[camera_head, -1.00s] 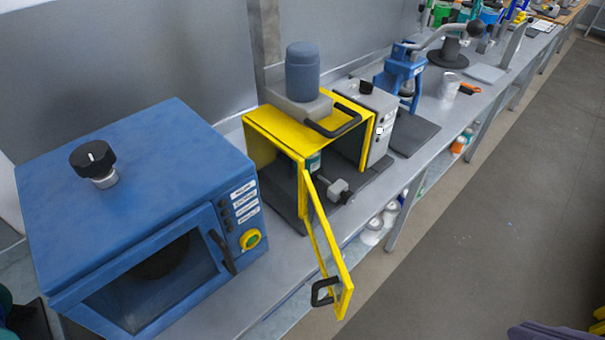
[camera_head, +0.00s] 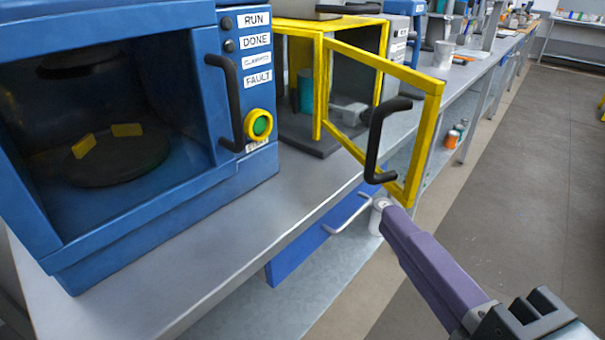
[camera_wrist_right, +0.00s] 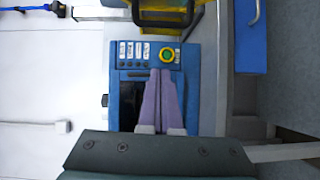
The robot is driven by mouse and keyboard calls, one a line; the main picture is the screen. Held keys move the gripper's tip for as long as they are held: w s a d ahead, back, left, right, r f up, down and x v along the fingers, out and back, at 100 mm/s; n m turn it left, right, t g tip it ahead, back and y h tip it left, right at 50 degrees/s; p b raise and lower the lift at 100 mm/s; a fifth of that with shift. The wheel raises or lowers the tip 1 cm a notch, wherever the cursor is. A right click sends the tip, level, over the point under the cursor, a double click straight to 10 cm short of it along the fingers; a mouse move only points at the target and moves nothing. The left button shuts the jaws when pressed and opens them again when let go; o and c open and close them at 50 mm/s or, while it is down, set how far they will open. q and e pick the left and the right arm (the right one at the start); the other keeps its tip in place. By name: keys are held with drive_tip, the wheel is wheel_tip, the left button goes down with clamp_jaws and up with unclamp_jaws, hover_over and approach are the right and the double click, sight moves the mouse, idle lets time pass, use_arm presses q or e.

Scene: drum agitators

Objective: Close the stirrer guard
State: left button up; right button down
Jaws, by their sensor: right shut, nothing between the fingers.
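The stirrer guard is a yellow-framed box with a hinged door (camera_head: 431,130). The door stands open, swung out over the bench front, with a black handle (camera_head: 373,140) on its free side. The handle also seems to show at the top of the right wrist view (camera_wrist_right: 163,22). My right gripper (camera_head: 392,214) has purple fingers, shut and empty. Its tips show just below the handle and the door's lower corner; I cannot tell whether they touch. The shut fingers also show in the right wrist view (camera_wrist_right: 160,76). My left gripper is not in view.
A blue machine (camera_head: 110,215) with a dark window, black handle and green button stands left of the guard on the grey bench (camera_head: 225,262). A blue drawer front (camera_head: 318,235) with a pale handle is below. The floor at right (camera_head: 500,180) is clear.

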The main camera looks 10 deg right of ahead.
sight(374, 164)
use_arm(q)
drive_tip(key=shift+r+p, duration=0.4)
drive_tip(key=shift+p, duration=0.45)
use_arm(e)
drive_tip(key=shift+w+d+f, duration=0.1)
drive_tip(key=shift+w+d, duration=0.2)
drive_tip(key=shift+w, duration=1.55)
drive_tip(key=shift+w+d+f, duration=0.1)
drive_tip(key=shift+w+d, duration=0.2)
drive_tip(key=shift+w, duration=1.6)
drive_tip(key=shift+w+d+f, duration=0.1)
drive_tip(key=shift+w+d, duration=0.2)
drive_tip(key=shift+w, duration=1.55)
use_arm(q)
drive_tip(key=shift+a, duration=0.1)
use_arm(e)
drive_tip(key=shift+d+n+y, duration=0.15)
drive_tip(key=shift+n+y, duration=0.15)
drive_tip(key=shift+y, duration=0.1)
